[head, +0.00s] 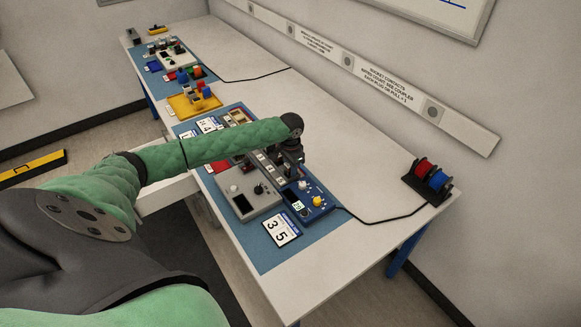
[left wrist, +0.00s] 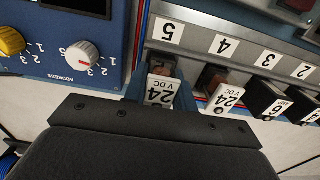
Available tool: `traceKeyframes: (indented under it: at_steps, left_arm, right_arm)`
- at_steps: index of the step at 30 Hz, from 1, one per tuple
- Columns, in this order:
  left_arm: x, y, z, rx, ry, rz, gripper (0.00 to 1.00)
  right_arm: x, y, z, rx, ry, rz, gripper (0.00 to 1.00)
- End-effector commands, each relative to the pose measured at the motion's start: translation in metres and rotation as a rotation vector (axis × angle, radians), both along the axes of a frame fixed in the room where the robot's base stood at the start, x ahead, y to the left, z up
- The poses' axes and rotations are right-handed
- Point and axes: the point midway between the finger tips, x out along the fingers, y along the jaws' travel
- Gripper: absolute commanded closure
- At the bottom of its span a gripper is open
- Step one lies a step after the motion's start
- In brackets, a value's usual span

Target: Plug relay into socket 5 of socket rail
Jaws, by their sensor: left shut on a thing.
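In the left wrist view, the relay (left wrist: 160,92) with a white "24 V DC" label sits between the fingers of my left gripper (left wrist: 158,88), which is shut on it. The relay is in front of the position marked 5 on the grey socket rail (left wrist: 195,40), in line with that label. I cannot tell whether its pins are in the socket. A similar 24 V DC relay (left wrist: 228,97) stands at position 4. In the head view, my left gripper (head: 289,152) points down over the rail (head: 263,163), hiding the relay. My right gripper is not in view.
A blue panel with knobs (left wrist: 80,55) is close beside position 5. Black relays (left wrist: 266,100) fill neighbouring positions. A grey box (head: 247,194) and a number card (head: 281,230) lie nearby on the blue mat. Red and blue spools (head: 432,178) stand right; the bench between is mostly clear.

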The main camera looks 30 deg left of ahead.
Motion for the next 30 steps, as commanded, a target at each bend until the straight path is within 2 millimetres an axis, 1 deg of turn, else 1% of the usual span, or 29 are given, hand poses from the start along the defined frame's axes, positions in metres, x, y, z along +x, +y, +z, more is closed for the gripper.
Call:
traceKeyframes:
  at_steps: [29, 30]
  left_arm:
    - [-0.0010, -0.0003, -0.0092, 0.000, 0.002, 0.000, 0.93]
    - [-0.0011, -0.0004, -0.0094, 0.000, 0.003, 0.000, 0.71]
  right_arm:
    - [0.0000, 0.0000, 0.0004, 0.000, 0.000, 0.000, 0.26]
    - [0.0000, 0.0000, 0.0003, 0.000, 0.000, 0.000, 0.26]
